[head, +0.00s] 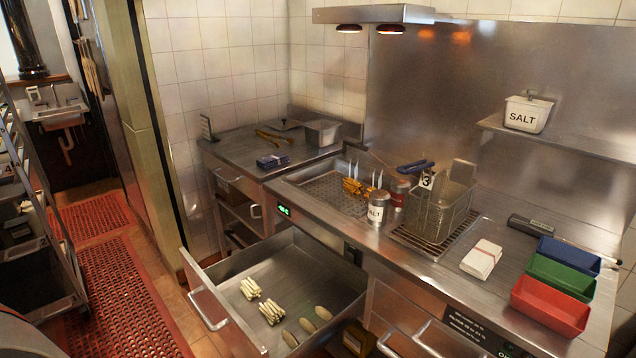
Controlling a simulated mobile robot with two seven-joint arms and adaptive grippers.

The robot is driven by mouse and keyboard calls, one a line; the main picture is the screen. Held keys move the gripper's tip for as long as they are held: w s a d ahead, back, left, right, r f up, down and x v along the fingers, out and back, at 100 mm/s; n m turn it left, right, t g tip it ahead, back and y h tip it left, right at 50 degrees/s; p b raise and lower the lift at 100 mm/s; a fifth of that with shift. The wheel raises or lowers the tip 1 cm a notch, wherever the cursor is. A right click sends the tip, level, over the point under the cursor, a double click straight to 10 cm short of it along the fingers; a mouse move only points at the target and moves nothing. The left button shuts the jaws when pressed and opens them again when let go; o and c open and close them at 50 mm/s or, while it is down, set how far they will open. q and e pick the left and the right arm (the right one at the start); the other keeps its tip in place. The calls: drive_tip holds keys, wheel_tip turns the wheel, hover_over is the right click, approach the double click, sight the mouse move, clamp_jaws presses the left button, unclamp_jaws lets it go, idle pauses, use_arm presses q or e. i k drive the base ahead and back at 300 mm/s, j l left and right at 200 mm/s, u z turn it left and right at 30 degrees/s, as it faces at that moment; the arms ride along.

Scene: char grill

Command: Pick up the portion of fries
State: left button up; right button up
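Two small bundles of pale, raw-looking fries lie in the open steel drawer (318,266), one farther back (250,288) and one nearer the front (272,311). A few golden fries (357,187) sit in the perforated tray (330,190) of the counter's fry station, partly hidden by a salt shaker. I cannot tell which of these is the portion meant. Neither of my grippers shows in the head view.
Several brown oval pieces (306,325) lie beside the bundles. A fry basket (440,208), a salt shaker (376,210) and red (550,306), green (562,276) and blue (568,256) bins stand on the counter.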

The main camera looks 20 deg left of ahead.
sight(249, 288)
drive_tip(key=l+u, duration=0.1)
drive_tip(key=u, duration=0.35)
drive_tip(key=l+u, duration=0.15)
drive_tip(key=u, duration=0.3)
drive_tip(key=l+u, duration=0.15)
drive_tip(key=u, duration=0.25)
drive_tip(key=l+u, duration=0.15)
drive_tip(key=u, duration=0.3)
